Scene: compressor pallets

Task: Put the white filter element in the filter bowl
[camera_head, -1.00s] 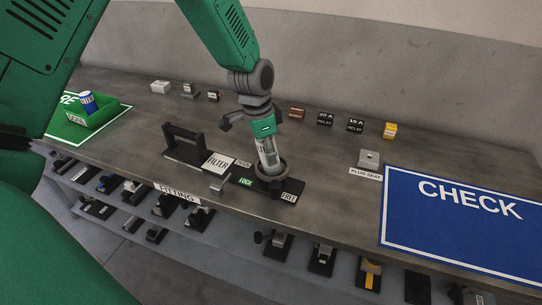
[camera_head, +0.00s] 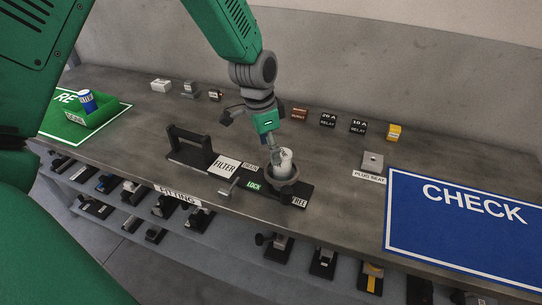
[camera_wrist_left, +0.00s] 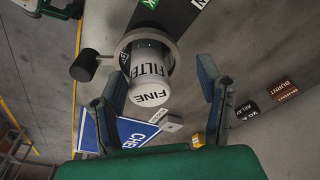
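The white filter element (camera_head: 286,160) stands in the round dark filter bowl (camera_head: 283,186) on the black fixture, its top part above the rim. In the left wrist view, the element (camera_wrist_left: 149,78), marked FILTER and FINE, sits inside the bowl's ring (camera_wrist_left: 128,41); I cannot tell how deep it sits. My left gripper (camera_head: 274,150) is just above and beside the element. In the left wrist view, the left gripper's fingers (camera_wrist_left: 163,80) are apart on either side of the element, with gaps. My right gripper is not in view.
The fixture has a black handle (camera_head: 190,148) and FILTER, LOCK and FREE labels. A green bin (camera_head: 92,112) with a blue cylinder is at left. Relay blocks (camera_head: 328,121) stand behind. A plug seat (camera_head: 372,161) and blue CHECK mat (camera_head: 460,225) are at right.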

